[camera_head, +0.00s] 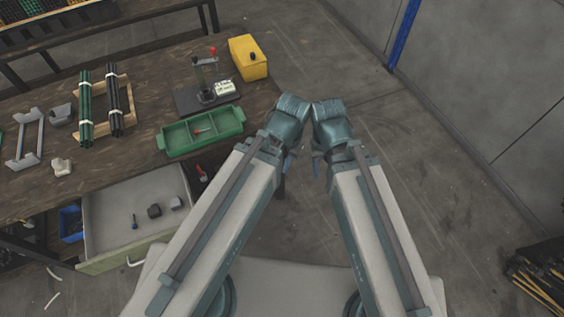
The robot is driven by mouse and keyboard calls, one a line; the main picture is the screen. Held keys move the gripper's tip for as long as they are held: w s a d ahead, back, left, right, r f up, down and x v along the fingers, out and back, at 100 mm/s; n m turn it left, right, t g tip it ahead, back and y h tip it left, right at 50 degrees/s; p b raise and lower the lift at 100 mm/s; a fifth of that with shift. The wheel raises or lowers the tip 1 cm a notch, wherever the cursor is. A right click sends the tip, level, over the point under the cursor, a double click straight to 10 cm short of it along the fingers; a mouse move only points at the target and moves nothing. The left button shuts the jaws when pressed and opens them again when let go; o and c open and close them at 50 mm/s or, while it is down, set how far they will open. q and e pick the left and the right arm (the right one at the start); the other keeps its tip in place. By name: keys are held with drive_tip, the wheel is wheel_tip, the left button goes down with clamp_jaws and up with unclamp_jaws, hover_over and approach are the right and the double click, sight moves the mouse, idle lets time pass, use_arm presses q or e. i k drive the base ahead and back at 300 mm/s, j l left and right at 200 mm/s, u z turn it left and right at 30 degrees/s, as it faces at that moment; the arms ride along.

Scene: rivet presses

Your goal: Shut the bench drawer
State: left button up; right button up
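The bench drawer (105,213) is pulled out from under the workbench at the lower left. Its pale green front panel (105,260) faces the bottom of the picture and has a light handle (136,262).
The wooden workbench (150,150) holds a green tray (200,131), a small press (205,88), a yellow container (248,58) and bundled rods. A blue bin (71,223) sits left of the drawer. Open floor (450,190) lies to the right, with a dark stack (545,277) at the lower right.

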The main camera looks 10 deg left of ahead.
sight(110, 241)
drive_tip(key=u, duration=2.25)
drive_tip(key=k+l, duration=0.1)
drive_tip(key=l, duration=0.2)
drive_tip(key=k+l, duration=0.15)
drive_tip(key=l, duration=0.2)
drive_tip(key=k+l, duration=0.1)
drive_tip(key=l, duration=0.2)
drive_tip(key=u, duration=0.05)
